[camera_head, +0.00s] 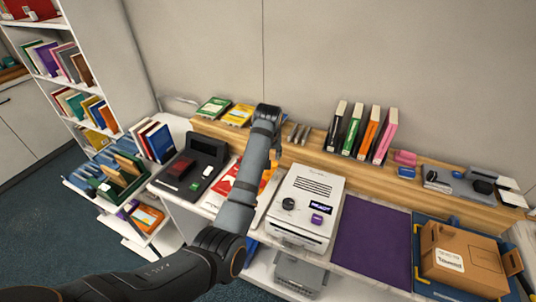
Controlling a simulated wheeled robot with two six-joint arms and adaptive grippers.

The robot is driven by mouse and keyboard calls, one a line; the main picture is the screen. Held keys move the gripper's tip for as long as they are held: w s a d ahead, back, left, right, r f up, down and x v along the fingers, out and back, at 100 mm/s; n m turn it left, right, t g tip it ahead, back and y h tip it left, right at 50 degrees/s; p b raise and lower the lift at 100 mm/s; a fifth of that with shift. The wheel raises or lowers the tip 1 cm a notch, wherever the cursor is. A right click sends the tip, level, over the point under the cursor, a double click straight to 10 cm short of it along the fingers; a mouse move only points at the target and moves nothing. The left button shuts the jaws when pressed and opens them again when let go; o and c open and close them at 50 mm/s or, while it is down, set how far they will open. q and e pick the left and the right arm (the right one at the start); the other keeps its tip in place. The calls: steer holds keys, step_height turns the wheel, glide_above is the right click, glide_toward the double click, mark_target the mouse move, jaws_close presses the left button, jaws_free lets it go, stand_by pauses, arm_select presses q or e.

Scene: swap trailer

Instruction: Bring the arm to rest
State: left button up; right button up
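My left arm (238,205) comes in from the lower left and reaches up over the counter. Its far end (267,118) is above the wooden back shelf, just left of some small grey pieces (298,133). I cannot tell whether these grey pieces are gripper fingers or items on the shelf. The fingers of my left gripper cannot be made out clearly, and nothing is plainly seen held. My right arm and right gripper are not in view.
A white machine (307,205) with a dark knob stands right of my arm. A purple mat (372,240) is bare. A brown box (462,258) sits at the right. Upright books (362,132) stand on the shelf (325,160). A black device (190,165) lies left.

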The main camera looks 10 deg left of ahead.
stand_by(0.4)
arm_select(q)
steer(key=s+a+f, duration=0.4)
steer(key=s+f, duration=0.2)
steer(key=s, duration=0.2)
steer(key=s+a+f, duration=0.4)
steer(key=s+f, duration=0.2)
steer(key=s, duration=0.2)
steer(key=s+m, duration=0.4)
steer(key=s, duration=1.4)
steer(key=s+a+f+g+b, duration=0.1)
steer(key=s+a+f, duration=0.1)
steer(key=f, duration=1.2)
steer(key=s+a+f+g+b, duration=0.1)
steer(key=a+f, duration=0.1)
steer(key=f, duration=1.2)
steer(key=s+f+n+g+b, duration=0.1)
steer(key=s+f, duration=1.5)
steer(key=s, duration=0.2)
steer(key=shift+a+f, duration=0.15)
steer(key=shift+a, duration=0.1)
